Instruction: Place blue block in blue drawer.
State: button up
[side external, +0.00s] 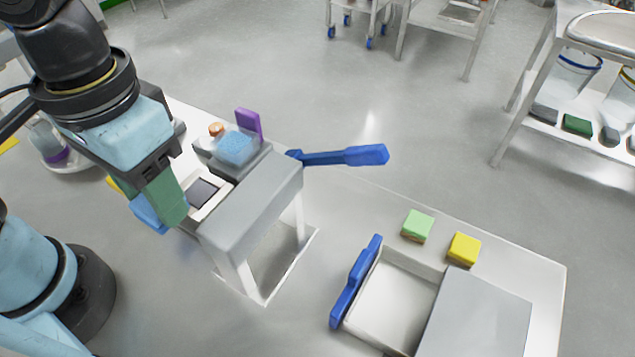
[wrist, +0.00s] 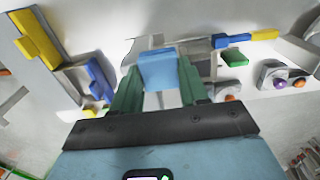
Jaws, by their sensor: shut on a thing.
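My gripper (side external: 165,203) is at the left in the side external view, with green fingers, held up beside the grey raised stand. In the wrist view my gripper (wrist: 158,85) is shut on a light blue block (wrist: 158,68) that sits between the fingertips. The blue block (side external: 148,212) shows in part behind a green finger in the side external view. The drawer with a blue handle (side external: 356,282) is pulled open at the lower right. Its white inside looks empty, and it is well apart from my gripper.
A green block (side external: 417,225) and a yellow block (side external: 464,248) rest on the white surface behind the drawer. The grey raised stand (side external: 250,205) lies between my gripper and the drawer. A long blue bar (side external: 345,156) sticks out from the stand's far side.

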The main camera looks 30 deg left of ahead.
jog(key=w+d+f, duration=0.1)
jog(key=w+d, duration=0.2)
jog(key=d, duration=0.3)
jog(key=w+d+f, duration=0.1)
jog(key=w+d, duration=0.2)
jog(key=d, duration=0.3)
jog(key=w+d+f, duration=0.1)
jog(key=w+d, duration=0.1)
jog(key=d, duration=0.4)
jog(key=shift+w+d+f, duration=0.2)
jog(key=shift+w+f, duration=0.15)
jog(key=shift+w, duration=0.05)
send_over(389, 303)
notch_tip(389, 303, down, 4)
jog(key=shift+f, duration=4.65)
jog(key=o, duration=0.8)
jog(key=shift+f, duration=0.15)
jog(key=shift+c, duration=0.2)
